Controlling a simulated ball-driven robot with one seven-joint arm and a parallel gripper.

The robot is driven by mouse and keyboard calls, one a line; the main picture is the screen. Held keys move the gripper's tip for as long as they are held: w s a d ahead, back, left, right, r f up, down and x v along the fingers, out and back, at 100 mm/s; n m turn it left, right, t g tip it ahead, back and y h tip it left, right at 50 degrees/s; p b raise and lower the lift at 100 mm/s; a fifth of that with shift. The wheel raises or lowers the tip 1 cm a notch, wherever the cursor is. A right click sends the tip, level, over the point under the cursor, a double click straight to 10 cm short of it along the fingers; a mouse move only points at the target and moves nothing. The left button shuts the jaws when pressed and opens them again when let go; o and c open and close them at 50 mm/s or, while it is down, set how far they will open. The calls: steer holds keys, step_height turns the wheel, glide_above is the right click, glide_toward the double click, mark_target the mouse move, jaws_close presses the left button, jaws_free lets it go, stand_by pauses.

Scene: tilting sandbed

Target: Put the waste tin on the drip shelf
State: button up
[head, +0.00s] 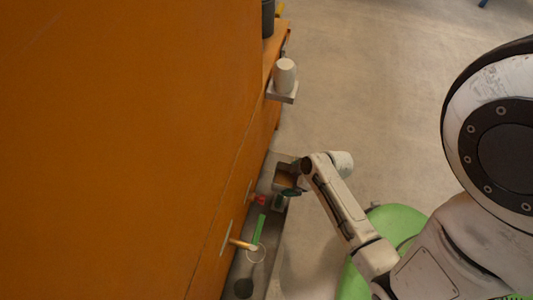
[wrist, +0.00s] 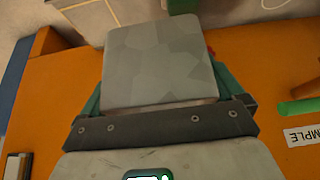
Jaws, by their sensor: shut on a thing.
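My gripper (head: 289,191) is low beside the orange panel in the head view, shut on a grey, box-like thing that I take for the waste tin (wrist: 160,62). In the wrist view the tin's flat, mottled grey face fills the space between the teal fingers. In the head view the tin (head: 284,176) shows small and brownish at the gripper, partly hidden by it. A long grey ledge (head: 272,226) runs along the panel's foot under the gripper. I cannot tell whether this ledge or the small bracket shelf (head: 283,96) is the drip shelf.
A white cylinder (head: 285,72) stands on the small bracket shelf. A red knob (head: 260,199), a green rod (head: 259,229) and a yellow-orange peg (head: 241,243) with a white ring (head: 255,253) stick out from the orange panel (head: 130,150). Open floor (head: 390,110) lies right.

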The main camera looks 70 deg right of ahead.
steer(key=w+d+f+b, duration=0.2)
steer(key=d+f, duration=0.1)
steer(key=w+d+f+b, duration=0.2)
steer(key=d+f, duration=0.1)
steer(key=d, duration=0.1)
steer(key=w+d+f+b, duration=0.3)
steer(key=d, duration=0.1)
steer(key=shift+d+f, duration=0.1)
steer(key=shift+f, duration=0.05)
steer(key=shift+w+d+f+b, duration=0.1)
steer(key=shift+d+f+b, duration=0.1)
steer(key=shift+f+b, duration=0.55)
steer(key=shift+w+d+f+b, duration=0.15)
steer(key=shift+f+b, duration=0.2)
steer(key=shift+f, duration=0.8)
steer(key=shift+s, duration=0.1)
steer(key=o, duration=0.8)
steer(key=shift+f, duration=0.15)
steer(key=shift+o, duration=0.2)
